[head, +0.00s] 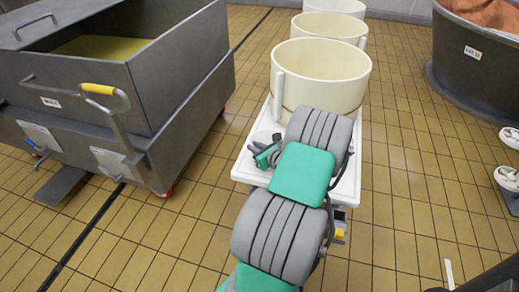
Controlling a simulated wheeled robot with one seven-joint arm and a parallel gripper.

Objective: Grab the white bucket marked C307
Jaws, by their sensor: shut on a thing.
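A white, open, round bucket (318,78) stands on a white platform (347,185), nearest to me of a row of white buckets. It looks empty, with an upright handle on its left side. No C307 marking is readable on it. My arm reaches forward to its near side. My gripper (267,152) shows only in part, as a small green and dark piece low at the bucket's near left. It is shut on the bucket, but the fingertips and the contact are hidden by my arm.
Two more white buckets (330,25) stand in line behind. A grey metal wheeled tub (175,75) with a yellow-gripped handle is close on the left. A dark round vat (455,55) stands at the right, near white shoes (508,178). Tiled floor (410,185) is clear right of the platform.

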